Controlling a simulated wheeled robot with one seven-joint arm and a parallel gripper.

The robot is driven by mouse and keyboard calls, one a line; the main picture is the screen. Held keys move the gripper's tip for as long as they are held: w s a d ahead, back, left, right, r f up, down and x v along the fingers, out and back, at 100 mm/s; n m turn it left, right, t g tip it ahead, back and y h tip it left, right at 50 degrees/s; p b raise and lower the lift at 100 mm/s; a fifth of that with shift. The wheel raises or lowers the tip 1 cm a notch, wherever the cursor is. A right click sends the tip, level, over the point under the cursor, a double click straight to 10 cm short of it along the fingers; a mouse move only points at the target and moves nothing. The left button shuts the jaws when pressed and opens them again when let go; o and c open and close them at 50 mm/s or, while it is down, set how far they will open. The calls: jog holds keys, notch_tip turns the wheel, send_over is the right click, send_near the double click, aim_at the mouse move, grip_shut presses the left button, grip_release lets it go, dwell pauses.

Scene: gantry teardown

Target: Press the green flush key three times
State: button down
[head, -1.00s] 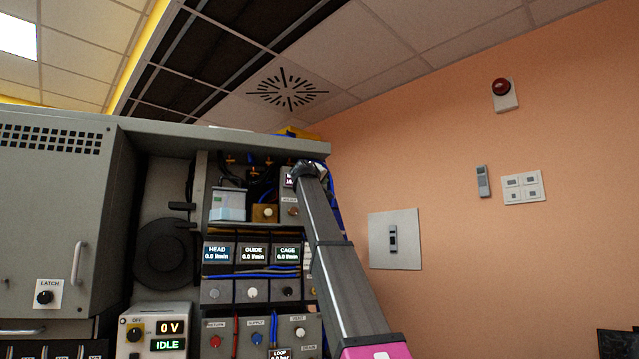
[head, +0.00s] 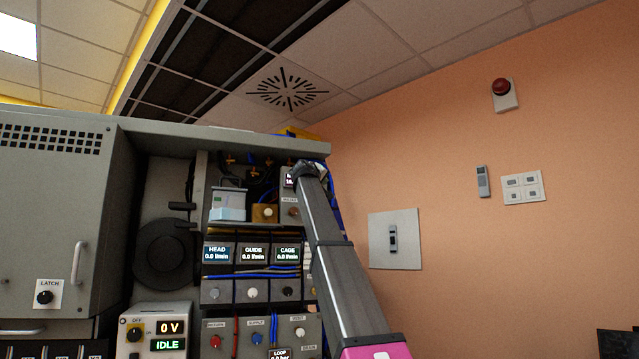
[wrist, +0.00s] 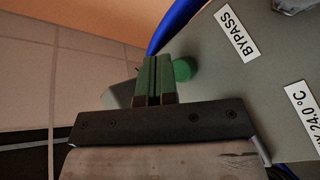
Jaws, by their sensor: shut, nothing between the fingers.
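A round green key (wrist: 183,69) shows in the wrist view on a grey panel, just right of my fingertips. A white BYPASS label is right of it. My gripper (wrist: 154,62) has its two fingers together with nothing between them. Its tips lie close beside the key; I cannot tell whether they touch it. In the head view my gripper (head: 301,172) is at the small box at the upper right of the cabinet, where my arm and gripper hide the key.
A clear tank (head: 228,205) with pale fill stands left of the small box. Blue hoses run behind the box. Flow displays (head: 252,253) reading 0.0 l/min sit below. The orange wall (head: 440,150) to the right leaves open room.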

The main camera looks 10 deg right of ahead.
jog(key=shift+w, duration=0.15)
dwell(0.5)
jog(key=shift+w+a, duration=0.1)
jog(key=shift+w, duration=0.2)
jog(key=shift+w+a, duration=0.1)
jog(key=shift+w, duration=0.45)
dwell(0.8)
jog(key=shift+s, duration=0.15)
jog(key=shift+s+d, duration=0.2)
jog(key=shift+s, duration=0.65)
jog(key=s+d, duration=0.1)
jog(key=s, duration=0.5)
jog(key=shift+d, duration=0.15)
dwell(2.6)
